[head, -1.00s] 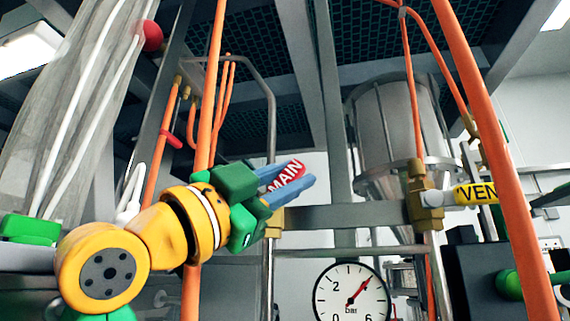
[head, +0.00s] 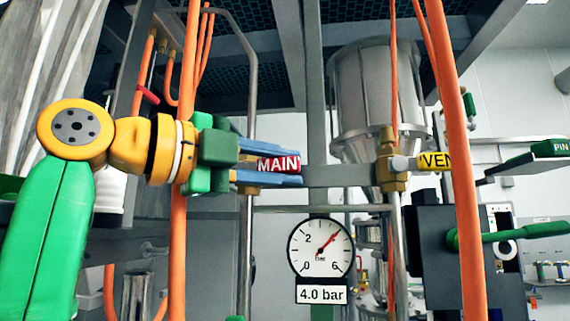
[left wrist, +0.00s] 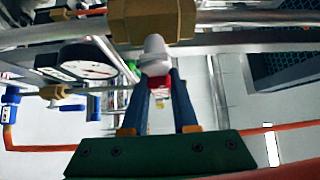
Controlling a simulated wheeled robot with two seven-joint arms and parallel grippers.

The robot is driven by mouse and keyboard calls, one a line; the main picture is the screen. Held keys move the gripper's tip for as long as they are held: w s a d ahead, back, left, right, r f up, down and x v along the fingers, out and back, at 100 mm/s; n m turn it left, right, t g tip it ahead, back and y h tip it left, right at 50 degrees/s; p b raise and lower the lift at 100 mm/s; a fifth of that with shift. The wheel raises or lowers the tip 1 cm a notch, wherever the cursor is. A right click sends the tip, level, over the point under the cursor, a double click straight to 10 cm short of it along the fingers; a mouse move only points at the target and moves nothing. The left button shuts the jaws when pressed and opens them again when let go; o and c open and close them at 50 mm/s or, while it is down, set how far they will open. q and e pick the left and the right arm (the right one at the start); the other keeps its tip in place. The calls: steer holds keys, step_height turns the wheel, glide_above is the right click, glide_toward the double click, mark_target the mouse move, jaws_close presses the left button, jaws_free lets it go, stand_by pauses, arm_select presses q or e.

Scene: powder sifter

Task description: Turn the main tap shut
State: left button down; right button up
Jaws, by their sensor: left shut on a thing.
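The main tap's red handle (head: 279,164), lettered MAIN, lies about level and points right in the head view. My left gripper (head: 292,165) comes in from the left, with its blue fingers closed above and below the handle. In the left wrist view the red handle (left wrist: 160,82) shows between the two blue fingers, below a pale stem (left wrist: 155,55) and a brass valve body (left wrist: 150,20). The fingers and green palm hide much of the tap in the head view. My right gripper is not in view.
A pressure gauge (head: 320,248) hangs below, over a 4.0 bar label (head: 321,295). The yellow vent tap (head: 435,160) is to the right on its brass valve (head: 392,165). Orange hoses (head: 452,150) hang in front. A black box (head: 425,250) stands at right.

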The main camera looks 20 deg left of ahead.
arm_select(q)
steer(key=shift+f+g, duration=0.3)
steer(key=shift+f, duration=0.05)
stand_by(0.3)
steer(key=c, duration=0.7)
jaws_free()
steer(key=shift+s+d, duration=0.1)
steer(key=shift+s+d+r, duration=0.1)
steer(key=shift+r, duration=0.05)
